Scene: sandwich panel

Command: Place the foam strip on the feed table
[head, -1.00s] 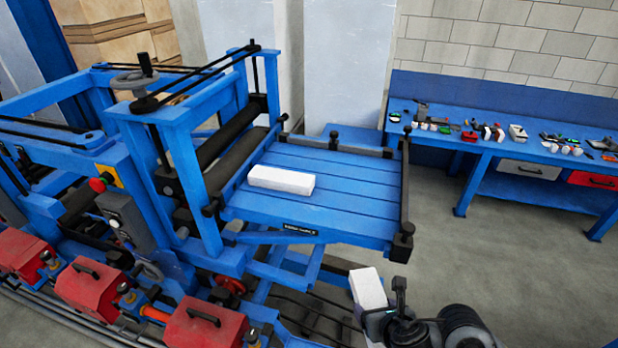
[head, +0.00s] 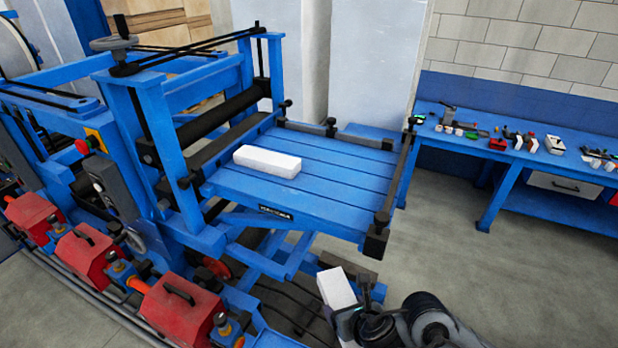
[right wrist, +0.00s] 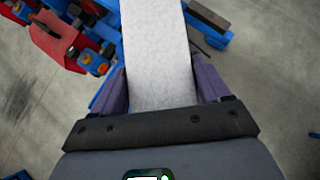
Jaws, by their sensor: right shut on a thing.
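A white foam strip (head: 336,290) is held in my right gripper (head: 354,311), in front of and below the near edge of the feed table. In the right wrist view the foam strip (right wrist: 156,55) sits between both fingers of the right gripper (right wrist: 160,88), which are shut on it. The blue slatted feed table (head: 325,191) has a second white foam strip (head: 267,161) lying flat on its left part, near the rollers. The held strip is apart from the table. My left gripper is not in view.
Black rollers (head: 215,137) and a blue frame stand left of the table. A dark rail (head: 335,135) runs along its far edge and another (head: 394,190) along its right edge. Red boxes (head: 180,307) line the front left. A blue workbench (head: 455,137) with tools stands at right.

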